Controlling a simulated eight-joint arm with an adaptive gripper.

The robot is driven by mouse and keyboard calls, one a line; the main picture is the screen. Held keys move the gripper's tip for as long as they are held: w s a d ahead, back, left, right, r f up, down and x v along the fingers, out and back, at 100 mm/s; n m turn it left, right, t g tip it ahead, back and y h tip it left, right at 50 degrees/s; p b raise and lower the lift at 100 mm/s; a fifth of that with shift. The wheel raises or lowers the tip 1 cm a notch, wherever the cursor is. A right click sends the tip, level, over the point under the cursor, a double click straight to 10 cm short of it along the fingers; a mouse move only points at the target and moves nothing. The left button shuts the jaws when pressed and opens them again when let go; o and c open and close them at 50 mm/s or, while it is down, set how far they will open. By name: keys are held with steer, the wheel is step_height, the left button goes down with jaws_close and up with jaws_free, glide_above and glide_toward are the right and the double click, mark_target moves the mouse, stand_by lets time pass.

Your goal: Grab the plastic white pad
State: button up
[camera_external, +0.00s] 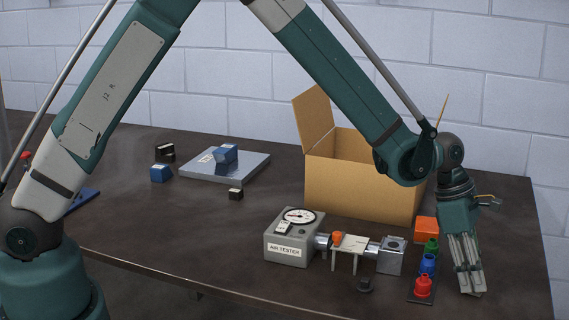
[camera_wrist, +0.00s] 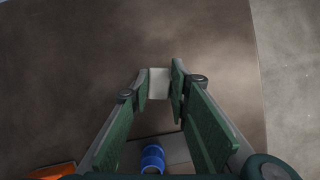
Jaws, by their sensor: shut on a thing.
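The white pad (camera_wrist: 159,84) is a small pale block between my fingertips in the wrist view. My gripper (camera_wrist: 159,90) is shut on it, one green-padded finger on each side. In the outside view my gripper (camera_external: 470,282) points down at the right end of the dark table, with its fingertips near the tabletop. The pad cannot be made out clearly there. I cannot tell whether the pad still touches the table.
Left of my gripper stand red (camera_external: 423,287), blue (camera_external: 428,264) and green (camera_external: 432,245) pieces, and an orange block (camera_external: 426,229). An open cardboard box (camera_external: 350,185) is behind. A grey air tester (camera_external: 290,247) is farther left. The table's right edge is close.

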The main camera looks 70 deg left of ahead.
step_height(320, 180, up, 10)
steer(key=shift+p, duration=0.45)
stand_by(0.7)
